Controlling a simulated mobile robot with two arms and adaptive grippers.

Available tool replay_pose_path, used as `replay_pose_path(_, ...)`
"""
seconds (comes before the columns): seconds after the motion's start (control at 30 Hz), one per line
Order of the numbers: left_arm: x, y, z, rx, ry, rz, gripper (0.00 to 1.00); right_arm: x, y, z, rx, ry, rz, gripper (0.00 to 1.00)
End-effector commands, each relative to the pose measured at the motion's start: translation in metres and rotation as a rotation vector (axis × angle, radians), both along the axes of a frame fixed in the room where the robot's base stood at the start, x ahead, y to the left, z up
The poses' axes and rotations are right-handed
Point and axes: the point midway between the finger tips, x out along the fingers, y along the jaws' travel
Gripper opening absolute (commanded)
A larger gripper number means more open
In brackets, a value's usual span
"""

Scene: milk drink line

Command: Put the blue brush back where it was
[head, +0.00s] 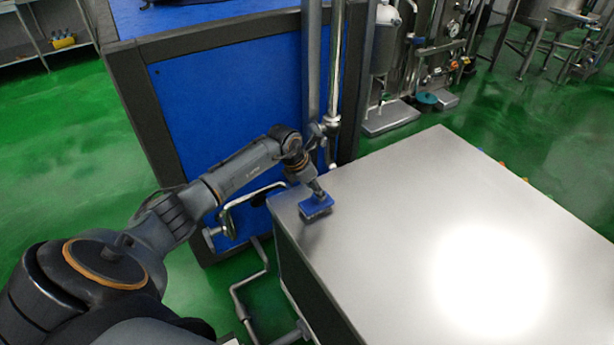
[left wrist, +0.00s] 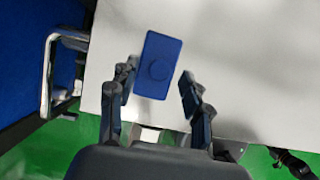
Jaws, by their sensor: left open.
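The blue brush (head: 316,207) lies on the metal table (head: 400,200) near its back left corner, its blue back up and its bristles down. In the left wrist view my left gripper (left wrist: 157,74) is open. Its left fingertip appears close to the brush's edge, with a gap at the right one. I cannot tell whether they touch.
A blue panelled cabinet (head: 230,95) with a dark frame stands behind the table's left end. A bent metal handle (head: 250,195) is beside the table corner. Vertical pipes (head: 335,70) rise behind. The rest of the table top is clear, with a bright glare.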

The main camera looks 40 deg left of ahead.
Motion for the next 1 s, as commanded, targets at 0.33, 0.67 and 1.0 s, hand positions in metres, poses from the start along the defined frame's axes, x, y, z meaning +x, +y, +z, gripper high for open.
replay_pose_path(0.33, -0.026, 0.012, 0.065, 0.002, -0.001, 0.000, 0.49, 0.000, 0.000, -0.006, 0.000, 0.000, 0.000, 0.00)
replay_pose_path(0.67, -0.033, 0.014, 0.084, 0.000, 0.001, 0.001, 0.49, 0.000, -0.001, -0.007, -0.001, 0.000, 0.000, 0.00)
replay_pose_path(1.0, -0.029, -0.015, 0.079, -0.081, -0.035, -0.022, 0.49, 0.000, -0.004, -0.007, -0.004, 0.000, 0.001, 0.00)
